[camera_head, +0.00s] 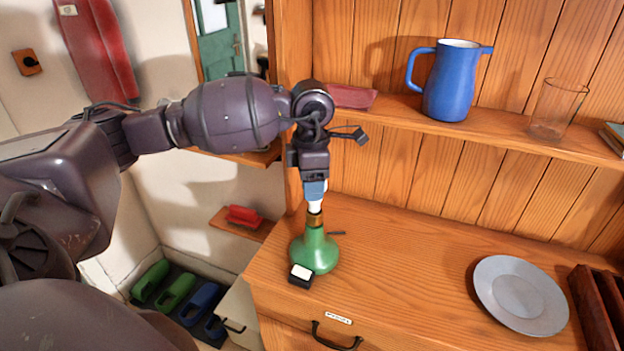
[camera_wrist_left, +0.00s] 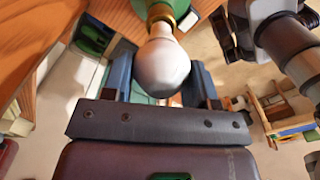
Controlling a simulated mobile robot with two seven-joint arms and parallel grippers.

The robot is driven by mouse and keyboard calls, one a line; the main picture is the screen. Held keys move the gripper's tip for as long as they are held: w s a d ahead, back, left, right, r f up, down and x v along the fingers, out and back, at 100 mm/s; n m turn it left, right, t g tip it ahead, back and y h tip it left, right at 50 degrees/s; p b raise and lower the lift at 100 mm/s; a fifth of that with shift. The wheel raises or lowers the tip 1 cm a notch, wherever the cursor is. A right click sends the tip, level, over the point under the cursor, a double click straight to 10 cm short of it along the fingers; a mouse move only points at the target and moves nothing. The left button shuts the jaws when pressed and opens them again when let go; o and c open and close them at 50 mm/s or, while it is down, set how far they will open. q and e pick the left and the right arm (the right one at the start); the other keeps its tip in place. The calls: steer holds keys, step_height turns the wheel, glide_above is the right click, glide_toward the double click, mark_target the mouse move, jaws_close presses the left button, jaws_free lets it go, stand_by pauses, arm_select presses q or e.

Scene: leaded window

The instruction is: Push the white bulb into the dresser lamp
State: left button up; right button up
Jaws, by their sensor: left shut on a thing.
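The dresser lamp (camera_head: 314,252) has a round green base and a brass socket (camera_head: 315,219) on top. It stands upright near the left front of the dresser top. The white bulb (camera_head: 316,206) is upright above it, its lower end at the socket; how deep it sits I cannot tell. My left gripper (camera_head: 315,190) points down and is shut on the bulb from above. In the left wrist view the bulb (camera_wrist_left: 162,66) lies between the blue fingers, with the brass socket (camera_wrist_left: 188,20) around its neck.
A small black box with a white top (camera_head: 301,275) stands close in front of the lamp. A blue jug (camera_head: 453,80) and a glass (camera_head: 556,110) stand on the shelf. The dresser's middle is clear.

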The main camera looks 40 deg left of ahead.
steer(key=shift+w, duration=0.4)
stand_by(0.3)
steer(key=shift+s, duration=0.15)
arm_select(q)
steer(key=shift+b, duration=0.3)
arm_select(e)
steer(key=shift+s+f, duration=0.4)
steer(key=shift+w+r, duration=0.2)
steer(key=shift+w, duration=0.3)
arm_select(q)
steer(key=shift+f, duration=0.25)
arm_select(e)
steer(key=shift+s+f, duration=0.15)
steer(key=shift+f, duration=0.05)
arm_select(q)
steer(key=shift+f+b, duration=0.4)
steer(key=shift+b, duration=0.05)
arm_select(e)
steer(key=shift+s+f, duration=0.45)
steer(key=shift+f, duration=0.15)
steer(key=shift+w+r, duration=0.25)
steer(key=shift+w, duration=0.25)
arm_select(q)
steer(key=shift+f, duration=0.15)
arm_select(e)
steer(key=shift+s+f, duration=0.1)
steer(key=shift+f, duration=0.05)
